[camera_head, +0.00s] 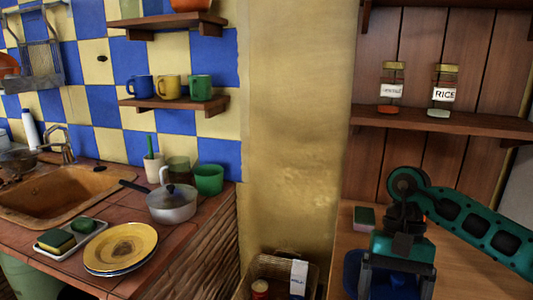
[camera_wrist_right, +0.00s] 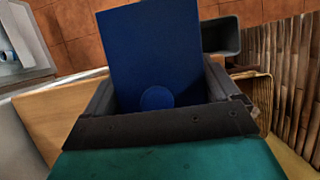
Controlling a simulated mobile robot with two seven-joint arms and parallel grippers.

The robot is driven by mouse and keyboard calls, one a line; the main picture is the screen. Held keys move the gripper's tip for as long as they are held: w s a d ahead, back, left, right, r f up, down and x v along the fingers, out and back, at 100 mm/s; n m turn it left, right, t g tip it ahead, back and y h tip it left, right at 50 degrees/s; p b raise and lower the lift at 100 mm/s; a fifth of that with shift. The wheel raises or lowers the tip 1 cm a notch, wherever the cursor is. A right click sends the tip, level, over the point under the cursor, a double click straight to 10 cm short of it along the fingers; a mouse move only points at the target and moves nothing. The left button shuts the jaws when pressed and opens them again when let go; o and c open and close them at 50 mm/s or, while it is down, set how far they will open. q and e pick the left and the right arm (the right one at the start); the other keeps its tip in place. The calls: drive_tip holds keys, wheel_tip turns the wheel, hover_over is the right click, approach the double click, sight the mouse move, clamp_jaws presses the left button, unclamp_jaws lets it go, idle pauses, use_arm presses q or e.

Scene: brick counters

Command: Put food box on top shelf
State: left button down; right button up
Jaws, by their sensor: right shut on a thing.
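My right gripper (camera_head: 397,283) comes in from the right, over the wooden counter at lower right in the head view. It is shut on a blue box (camera_wrist_right: 155,45), which fills the space between the fingers in the right wrist view. Only blue edges of the box (camera_head: 352,266) show around the gripper in the head view. A wooden shelf (camera_head: 465,122) on the right wall holds two jars, and the underside of a higher shelf (camera_head: 450,3) shows at the top edge. My left gripper is out of view.
The jars (camera_head: 391,88) and the rice jar (camera_head: 442,92) leave free room on the shelf between and beside them. A sponge (camera_head: 364,217) lies on the counter behind my gripper. A crate (camera_head: 248,284) with groceries stands lower left of it.

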drive_tip(key=n, duration=0.1)
drive_tip(key=a+n+h, duration=0.1)
drive_tip(key=s+a+n, duration=0.1)
drive_tip(key=n, duration=0.1)
drive_tip(key=shift+f, duration=0.3)
drive_tip(key=shift+d+f, duration=0.1)
idle(0.5)
